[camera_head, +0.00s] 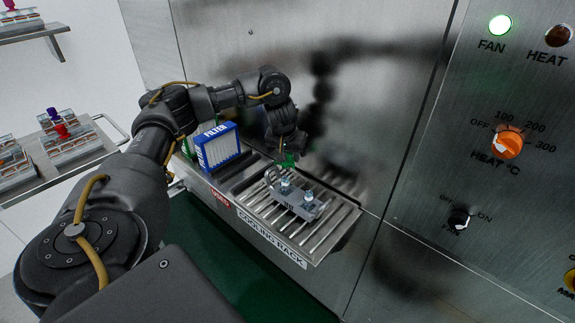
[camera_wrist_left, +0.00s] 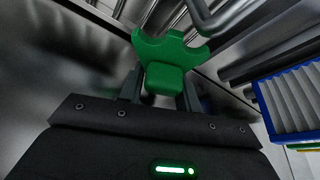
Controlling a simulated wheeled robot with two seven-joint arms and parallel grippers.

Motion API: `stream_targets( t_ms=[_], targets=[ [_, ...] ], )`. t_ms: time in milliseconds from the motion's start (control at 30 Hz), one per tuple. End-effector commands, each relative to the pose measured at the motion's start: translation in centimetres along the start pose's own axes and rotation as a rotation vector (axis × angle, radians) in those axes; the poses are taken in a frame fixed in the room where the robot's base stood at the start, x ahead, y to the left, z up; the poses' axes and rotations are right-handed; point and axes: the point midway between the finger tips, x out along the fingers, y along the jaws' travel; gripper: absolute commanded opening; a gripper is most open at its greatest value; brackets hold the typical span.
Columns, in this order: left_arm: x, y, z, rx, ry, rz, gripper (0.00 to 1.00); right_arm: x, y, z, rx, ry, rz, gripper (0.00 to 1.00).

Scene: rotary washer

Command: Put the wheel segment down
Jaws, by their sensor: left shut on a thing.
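My left gripper (camera_head: 285,150) is shut on a green piece (camera_head: 287,160), which I take to be the wheel segment. In the left wrist view the green wheel segment (camera_wrist_left: 165,60) sits between the two fingers (camera_wrist_left: 160,92), its lobed, notched end pointing away from the palm. In the head view it is at the back end of the slatted cooling rack (camera_head: 267,217); I cannot tell if it touches the rack. The gripper hides part of it. My right gripper is not in view.
A blue-framed filter (camera_head: 218,147) stands left of the rack. The steel machine wall is close behind. The rack's front slats are clear.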

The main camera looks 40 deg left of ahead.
Motion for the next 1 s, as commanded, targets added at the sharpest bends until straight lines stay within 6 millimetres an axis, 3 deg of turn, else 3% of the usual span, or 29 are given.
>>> stream_targets(
  t_ms=[167,433,733,767,833,1000],
  targets=[
    [0.4,0.0,0.2,-0.001,-0.001,0.0,0.0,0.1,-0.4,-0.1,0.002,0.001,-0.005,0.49],
    [3.1,-0.1,1.3,-0.001,-0.001,-0.001,0.0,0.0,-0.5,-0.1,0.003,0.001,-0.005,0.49],
    [3.4,-0.1,1.4,-0.001,0.0,0.0,0.0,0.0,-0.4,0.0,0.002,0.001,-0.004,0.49],
    [3.5,-0.1,1.4,-0.001,-0.001,0.0,0.34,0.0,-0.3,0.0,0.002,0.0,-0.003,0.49],
    [3.4,0.0,1.4,-0.001,0.0,0.0,0.43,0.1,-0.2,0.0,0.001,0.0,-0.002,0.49],
    [3.4,0.0,1.4,-0.001,0.0,0.0,0.43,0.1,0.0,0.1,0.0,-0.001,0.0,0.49]
  ],
)
